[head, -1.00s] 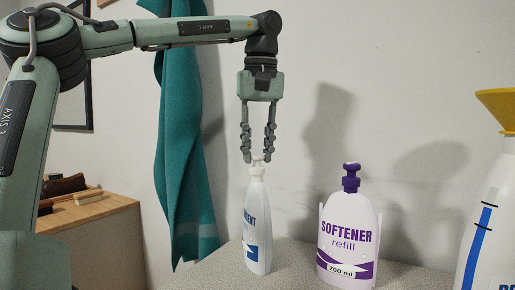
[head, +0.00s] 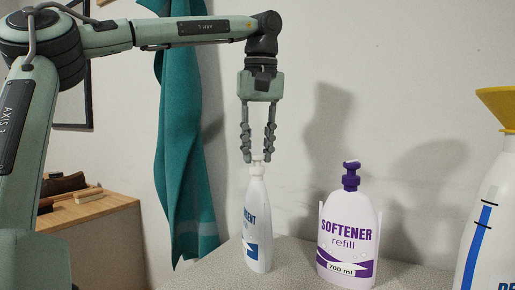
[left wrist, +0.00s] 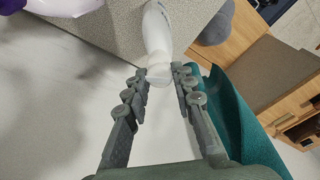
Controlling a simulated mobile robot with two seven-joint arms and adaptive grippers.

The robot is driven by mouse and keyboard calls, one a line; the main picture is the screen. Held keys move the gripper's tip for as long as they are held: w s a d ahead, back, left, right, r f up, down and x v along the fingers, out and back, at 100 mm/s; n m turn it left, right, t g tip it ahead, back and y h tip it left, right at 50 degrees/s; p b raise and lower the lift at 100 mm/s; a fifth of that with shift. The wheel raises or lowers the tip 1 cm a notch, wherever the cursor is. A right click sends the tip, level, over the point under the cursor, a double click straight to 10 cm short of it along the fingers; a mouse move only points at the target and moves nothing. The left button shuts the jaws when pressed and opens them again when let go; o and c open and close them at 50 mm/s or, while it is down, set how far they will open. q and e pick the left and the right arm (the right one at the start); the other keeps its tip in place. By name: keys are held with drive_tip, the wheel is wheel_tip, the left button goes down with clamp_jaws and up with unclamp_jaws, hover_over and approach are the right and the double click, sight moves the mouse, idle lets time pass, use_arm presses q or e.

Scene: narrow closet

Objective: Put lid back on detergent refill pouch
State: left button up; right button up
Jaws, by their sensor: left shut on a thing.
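The white detergent refill pouch (head: 256,222) stands upright on the speckled counter, with blue print on its front. Its small white lid (head: 257,158) is at the top of the pouch's neck; I cannot tell whether it is fully seated. My left gripper (head: 258,157) points straight down, directly above the pouch, with its fingertips shut on the lid from both sides. In the left wrist view, the lid (left wrist: 160,76) shows between the fingertips, in line with the pouch (left wrist: 156,28) beyond it. My right gripper is in neither view.
A softener refill pouch (head: 347,235) with a purple cap stands to the right. A large white bottle with a yellow funnel (head: 502,108) is at the far right. A teal cloth (head: 184,150) hangs behind. A wooden cabinet (head: 95,235) is at left.

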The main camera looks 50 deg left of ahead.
use_arm(q)
drive_tip(key=o, duration=1.3)
drive_tip(key=shift+r, duration=3.5)
clamp_jaws()
drive_tip(key=shift+f, duration=0.15)
drive_tip(key=shift+f+b, duration=1.05)
drive_tip(key=shift+f, duration=1.75)
